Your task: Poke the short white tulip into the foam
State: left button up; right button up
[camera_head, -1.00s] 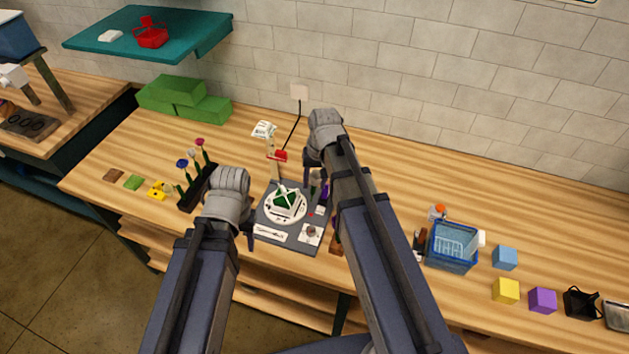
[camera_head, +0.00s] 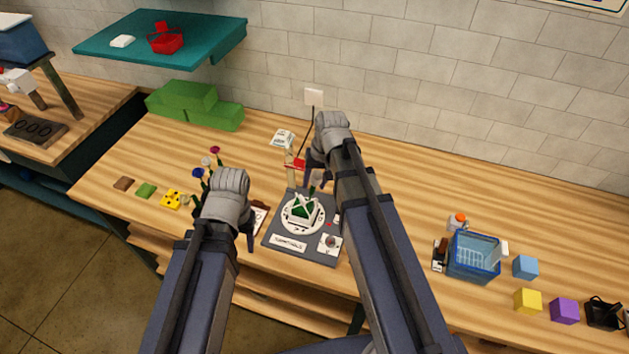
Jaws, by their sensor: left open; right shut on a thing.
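The green foam (camera_head: 302,212), with white strips across it, sits on a round white plate on a dark grey mat. My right gripper (camera_head: 314,183) is just behind and above the foam, shut on a thin green stem (camera_head: 312,191). The flower head is mostly hidden by the gripper, so I cannot confirm that it is the short white tulip, or whether the stem touches the foam. My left gripper (camera_head: 250,238) is open and empty at the mat's left side. Several flowers (camera_head: 205,163) stand to its left, one with a pale head; their rack is hidden by my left arm.
A post with a red part (camera_head: 295,164) stands behind the mat (camera_head: 290,244). Green blocks (camera_head: 195,105) lie at the back left. A blue basket (camera_head: 473,256) and coloured cubes (camera_head: 527,300) are to the right.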

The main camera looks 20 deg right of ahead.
aim_at(312, 193)
jog(key=shift+f, duration=0.2)
jog(key=shift+w+a+f+b, duration=0.1)
jog(key=shift+a+f+b, duration=0.05)
jog(key=shift+f+b, duration=0.75)
jog(key=shift+w+a+f+b, duration=0.1)
jog(key=shift+a+f+b, duration=0.05)
jog(key=shift+f+b, duration=0.9)
jog(key=shift+w+a+f+b, duration=0.1)
jog(key=shift+a+f+b, duration=0.05)
jog(key=shift+f+b, duration=0.85)
dwell(4.7)
